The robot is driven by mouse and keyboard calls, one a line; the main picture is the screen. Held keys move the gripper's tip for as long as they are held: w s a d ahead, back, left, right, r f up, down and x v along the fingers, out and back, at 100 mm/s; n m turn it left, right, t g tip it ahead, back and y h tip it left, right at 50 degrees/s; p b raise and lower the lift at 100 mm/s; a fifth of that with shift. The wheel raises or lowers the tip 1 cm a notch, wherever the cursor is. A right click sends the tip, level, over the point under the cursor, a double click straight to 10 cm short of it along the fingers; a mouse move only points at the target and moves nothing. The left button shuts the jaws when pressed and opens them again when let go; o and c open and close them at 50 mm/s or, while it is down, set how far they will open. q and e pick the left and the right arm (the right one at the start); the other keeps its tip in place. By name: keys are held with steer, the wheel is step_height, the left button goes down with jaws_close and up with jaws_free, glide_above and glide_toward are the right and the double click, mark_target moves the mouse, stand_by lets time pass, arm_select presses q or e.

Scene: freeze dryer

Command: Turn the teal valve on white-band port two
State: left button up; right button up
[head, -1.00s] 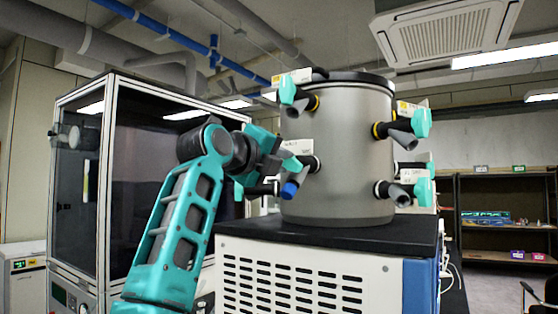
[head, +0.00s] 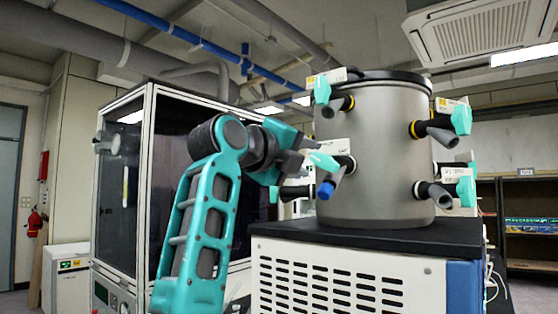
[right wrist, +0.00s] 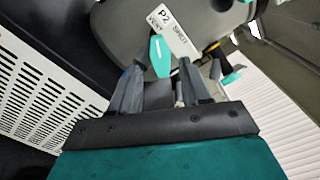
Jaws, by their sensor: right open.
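The teal valve (head: 323,160) of port two sits on the left side of the grey metal drum, above a blue-tipped grey tube (head: 326,188). A white ring (head: 351,164) shows at its base. In the right wrist view, the valve handle (right wrist: 160,55) lies beside a white label (right wrist: 166,30) reading "P2 VENT". My right gripper (head: 295,160) is open just left of the valve. In the wrist view, the handle appears between the fingertips (right wrist: 161,72); contact cannot be told. My left gripper is not in view.
The drum (head: 378,150) stands on a black top over a vented white cabinet (head: 340,285). Other teal valves stick out around it, including an upper yellow-banded one (head: 321,90) and one at right (head: 461,120). A glass-fronted cabinet (head: 125,190) stands at left.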

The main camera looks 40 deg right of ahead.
steer(key=b+v, duration=0.1)
steer(key=v, duration=0.7)
steer(key=shift+a, duration=0.15)
